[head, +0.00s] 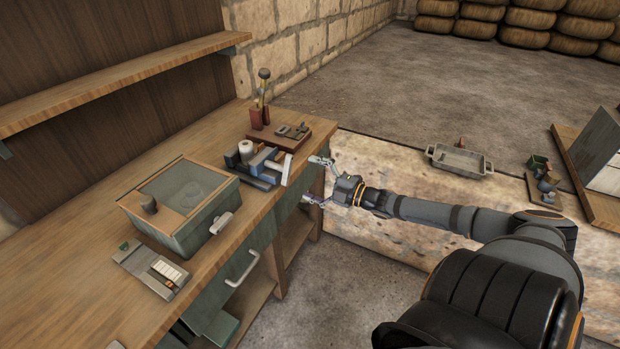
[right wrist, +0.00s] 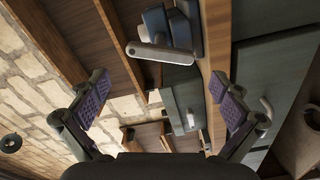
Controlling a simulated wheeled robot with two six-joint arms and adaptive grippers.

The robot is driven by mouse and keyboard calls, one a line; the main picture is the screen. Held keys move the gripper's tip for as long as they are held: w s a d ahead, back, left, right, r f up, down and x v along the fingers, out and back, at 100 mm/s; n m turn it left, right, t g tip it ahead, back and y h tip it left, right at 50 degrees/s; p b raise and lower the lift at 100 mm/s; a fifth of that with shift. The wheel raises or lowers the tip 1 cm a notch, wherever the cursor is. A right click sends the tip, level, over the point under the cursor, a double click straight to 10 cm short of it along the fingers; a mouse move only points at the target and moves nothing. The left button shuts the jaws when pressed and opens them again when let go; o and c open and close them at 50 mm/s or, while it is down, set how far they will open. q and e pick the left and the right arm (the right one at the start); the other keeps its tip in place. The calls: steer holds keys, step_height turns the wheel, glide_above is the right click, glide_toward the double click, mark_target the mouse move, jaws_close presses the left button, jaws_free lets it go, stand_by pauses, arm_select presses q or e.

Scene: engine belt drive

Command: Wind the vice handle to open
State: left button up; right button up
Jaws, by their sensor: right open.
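The vice (head: 264,166), blue-grey, is fixed at the right edge of the wooden workbench (head: 215,150). Its handle (head: 287,169), a pale grey bar, is on the side facing my right gripper (head: 315,181). My right gripper is open and empty, just right of the handle and apart from it, with its fingers pointing to the bench. In the right wrist view, the vice (right wrist: 182,28) and its handle (right wrist: 156,53) show at the top, beyond the gap between the open fingers (right wrist: 160,98). My left gripper is not in view.
A brown board with small parts (head: 278,134) and a tool holder (head: 260,115) are behind the vice. A metal tray (head: 459,161) lies at right. Space around my gripper is free.

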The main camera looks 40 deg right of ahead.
mark_target(290, 173)
steer(key=shift+c, duration=0.3)
